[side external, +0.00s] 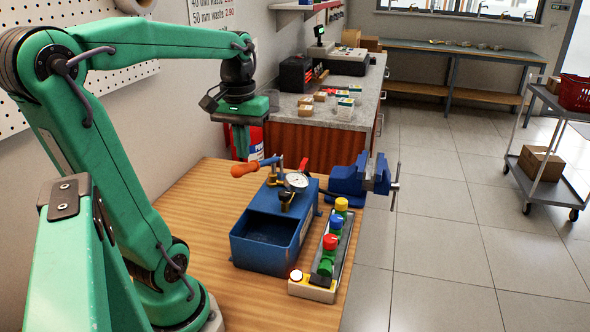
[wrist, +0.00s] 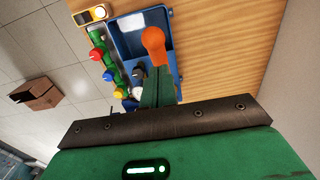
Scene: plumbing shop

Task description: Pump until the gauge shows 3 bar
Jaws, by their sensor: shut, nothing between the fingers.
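The blue test pump (side external: 262,247) stands on the wooden bench with an open tank. Its lever ends in an orange handle (side external: 244,170) pointing left, roughly level. The white round gauge (side external: 297,180) is on top of the pump; its needle is too small to read. My gripper (side external: 241,158) is shut and empty, fingers pointing down, close to the orange handle. In the wrist view the green fingers (wrist: 156,75) lie over the lever side and the orange handle (wrist: 153,40) shows just past their tips. I cannot tell whether they touch it.
A strip of red, blue and yellow knobs (side external: 331,242) stands right of the pump, with a lit button (side external: 296,275) at its near end. A blue vise (side external: 360,178) is at the bench's far right. The wooden bench (side external: 195,215) is clear left of the pump.

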